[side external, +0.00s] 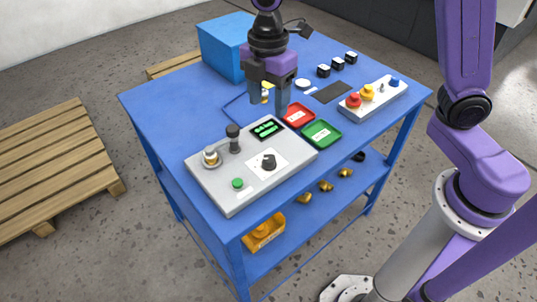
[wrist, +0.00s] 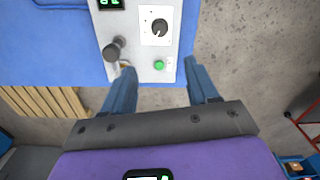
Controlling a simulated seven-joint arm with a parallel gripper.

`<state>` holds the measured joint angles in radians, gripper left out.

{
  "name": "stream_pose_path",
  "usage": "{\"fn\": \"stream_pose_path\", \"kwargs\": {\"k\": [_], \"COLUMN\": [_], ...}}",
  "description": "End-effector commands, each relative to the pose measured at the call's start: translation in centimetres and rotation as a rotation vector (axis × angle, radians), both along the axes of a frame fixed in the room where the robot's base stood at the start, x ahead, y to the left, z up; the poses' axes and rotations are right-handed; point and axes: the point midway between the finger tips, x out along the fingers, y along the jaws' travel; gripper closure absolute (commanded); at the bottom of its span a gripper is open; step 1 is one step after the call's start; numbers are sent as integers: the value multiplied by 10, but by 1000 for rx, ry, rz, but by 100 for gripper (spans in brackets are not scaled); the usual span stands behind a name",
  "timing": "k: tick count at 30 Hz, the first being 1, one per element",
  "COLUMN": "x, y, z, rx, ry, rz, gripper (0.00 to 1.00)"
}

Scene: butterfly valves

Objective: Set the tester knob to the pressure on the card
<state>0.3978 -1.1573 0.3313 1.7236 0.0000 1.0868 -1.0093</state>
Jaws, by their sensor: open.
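The grey tester box (side external: 225,185) sits at the table's front left. Its black knob (side external: 268,161) stands on a white square dial plate, and it also shows in the wrist view (wrist: 159,28). A green digital display (side external: 267,128), too small to read, is behind the knob. A green button (side external: 237,183) is in front. A black-handled post (side external: 233,137) stands beside a brass and white part (side external: 211,156). My gripper (side external: 268,107) is open and empty, raised above the table and apart from the knob; its fingers show in the wrist view (wrist: 160,72). I cannot identify the pressure card.
Red (side external: 298,116) and green (side external: 321,134) trays lie right of the tester. A button box (side external: 374,96) stands farther right, and a blue box (side external: 225,45) at the back. Brass parts (side external: 326,186) and a yellow bin (side external: 263,233) are on the lower shelf.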

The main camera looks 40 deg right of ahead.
Motion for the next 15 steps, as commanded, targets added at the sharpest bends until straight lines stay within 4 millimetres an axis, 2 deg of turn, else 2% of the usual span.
{"fn": "stream_pose_path", "kwargs": {"k": [5,15], "x": [0,-1], "y": [-1,-1], "z": [-19,-82], "rx": [-4,-4], "ry": [3,4], "rz": [1,-1], "gripper": [41,41]}}
